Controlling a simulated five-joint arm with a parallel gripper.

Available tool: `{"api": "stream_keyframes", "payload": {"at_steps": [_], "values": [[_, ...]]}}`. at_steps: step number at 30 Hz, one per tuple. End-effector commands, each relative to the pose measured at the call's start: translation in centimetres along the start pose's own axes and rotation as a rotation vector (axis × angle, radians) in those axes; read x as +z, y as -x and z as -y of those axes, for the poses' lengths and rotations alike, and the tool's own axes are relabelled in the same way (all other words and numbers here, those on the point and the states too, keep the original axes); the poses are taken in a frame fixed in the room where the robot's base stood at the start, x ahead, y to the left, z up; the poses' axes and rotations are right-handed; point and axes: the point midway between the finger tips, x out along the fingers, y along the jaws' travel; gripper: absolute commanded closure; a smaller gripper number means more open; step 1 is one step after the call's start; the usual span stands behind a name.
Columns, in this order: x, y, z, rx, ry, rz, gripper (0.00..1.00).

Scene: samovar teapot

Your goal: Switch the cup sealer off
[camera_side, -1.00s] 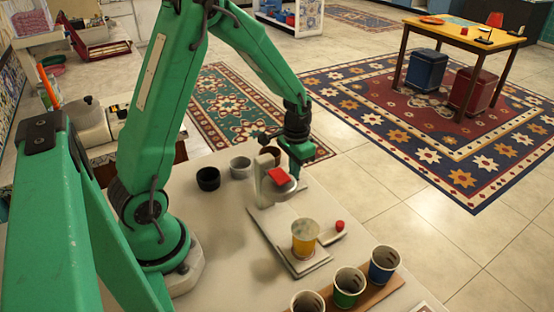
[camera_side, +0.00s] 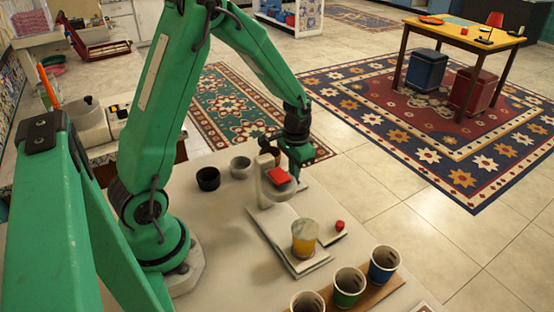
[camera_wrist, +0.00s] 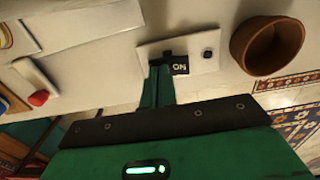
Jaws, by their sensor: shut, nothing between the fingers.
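The cup sealer is white with a red block (camera_side: 279,175) on its head, and a yellow cup (camera_side: 305,240) stands on its base. A lever with a red knob (camera_side: 340,225) sits beside the cup; the knob also shows in the wrist view (camera_wrist: 38,99). In the wrist view a pale switch plate (camera_wrist: 205,52) carries a black label (camera_wrist: 181,66) with pale letters that look like an upside-down ON. My gripper (camera_wrist: 160,72) is shut and empty, its tips at the dark switch part beside the label; contact is unclear. In the side view my gripper (camera_side: 296,172) is behind the sealer head.
A brown bowl (camera_wrist: 268,45) is close to the switch plate. A black cup (camera_side: 208,178) and a grey cup (camera_side: 241,167) stand left of the sealer. Patterned cups, including a green one (camera_side: 347,287), stand on a wooden strip in front. The table between is clear.

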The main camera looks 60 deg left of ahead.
Motion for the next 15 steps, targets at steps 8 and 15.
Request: {"api": "stream_keyframes", "payload": {"at_steps": [8,15], "values": [[-0.1,1.4,0.0,0.000,0.000,-0.002,1.00],[-0.1,2.8,0.0,-0.001,0.000,-0.003,1.00]]}}
